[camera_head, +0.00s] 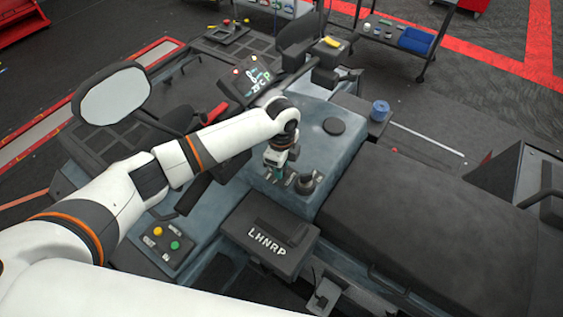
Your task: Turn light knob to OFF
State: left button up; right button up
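My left arm reaches in from the left, and its gripper (280,174) points down over the blue-grey console (326,159). Its fingertips are small and partly dark here, so I cannot tell how far apart they are. A dark round knob (306,184) stands on the console just right of the fingertips. I cannot tell whether they touch it, and I see no readable OFF mark. Part of the console surface is hidden behind the gripper and wrist. My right gripper does not show.
A black box marked LHNRP (269,236) lies in front of the console. A button panel (163,243) is at lower left. A black round cap (334,126), a blue roll (380,110) and a lit display (259,79) are behind. A dark seat (430,235) fills the right.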

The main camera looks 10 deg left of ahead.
pick_arm(q)
jog(key=shift+w+r, duration=0.1)
jog(key=shift+r, duration=0.05)
dwell(0.3)
jog(key=o, duration=1)
notch_tip(320, 180, up, 12)
jog(key=b, duration=0.4)
